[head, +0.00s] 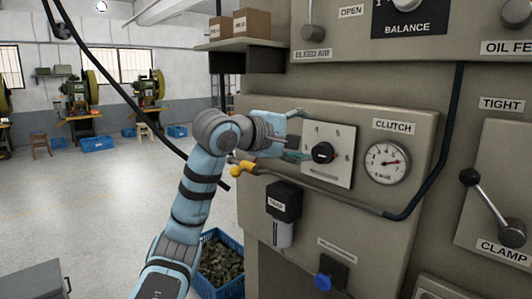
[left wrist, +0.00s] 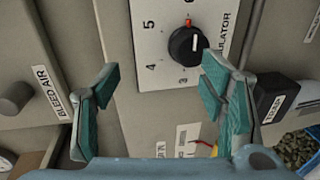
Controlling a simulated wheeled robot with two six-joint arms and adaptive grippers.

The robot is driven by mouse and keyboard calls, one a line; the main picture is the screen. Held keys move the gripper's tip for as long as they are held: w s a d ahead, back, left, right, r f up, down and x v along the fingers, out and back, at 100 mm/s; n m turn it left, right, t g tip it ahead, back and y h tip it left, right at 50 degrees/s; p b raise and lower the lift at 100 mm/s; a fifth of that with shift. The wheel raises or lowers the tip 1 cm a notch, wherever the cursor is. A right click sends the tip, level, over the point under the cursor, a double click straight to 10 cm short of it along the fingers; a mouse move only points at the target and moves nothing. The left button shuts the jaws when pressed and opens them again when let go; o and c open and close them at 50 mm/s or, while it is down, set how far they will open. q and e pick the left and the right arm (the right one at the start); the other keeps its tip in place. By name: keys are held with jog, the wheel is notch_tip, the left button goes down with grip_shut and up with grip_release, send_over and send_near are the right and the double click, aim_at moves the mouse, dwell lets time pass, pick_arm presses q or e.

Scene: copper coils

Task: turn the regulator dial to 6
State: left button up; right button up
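The regulator dial (head: 323,152) is a round black knob on a pale numbered plate (head: 344,172) on the machine's front. In the left wrist view the dial (left wrist: 186,45) has a red mark that points up the picture, toward a digit cut off by the frame edge, above the 5. My left gripper (head: 296,134) is beside the plate's left edge. Its teal fingers (left wrist: 160,72) are open with nothing between them; the dial is past the fingertips, close to the right-hand one. My right gripper is not in view.
A pressure gauge (head: 387,162) is right of the plate, under the CLUTCH label. A pipe with a yellow-handled valve (head: 243,168) runs below the plate. A black-topped trap (head: 284,202) hangs lower. The CLAMP lever (head: 490,205) is farther right. A blue crate (head: 231,286) stands on the floor.

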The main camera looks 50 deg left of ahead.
pick_arm(q)
jog(key=s+f+b, duration=0.1)
jog(key=s+b, duration=0.3)
jog(key=s, duration=0.5)
jog(key=shift+s+b, duration=0.35)
dwell(0.5)
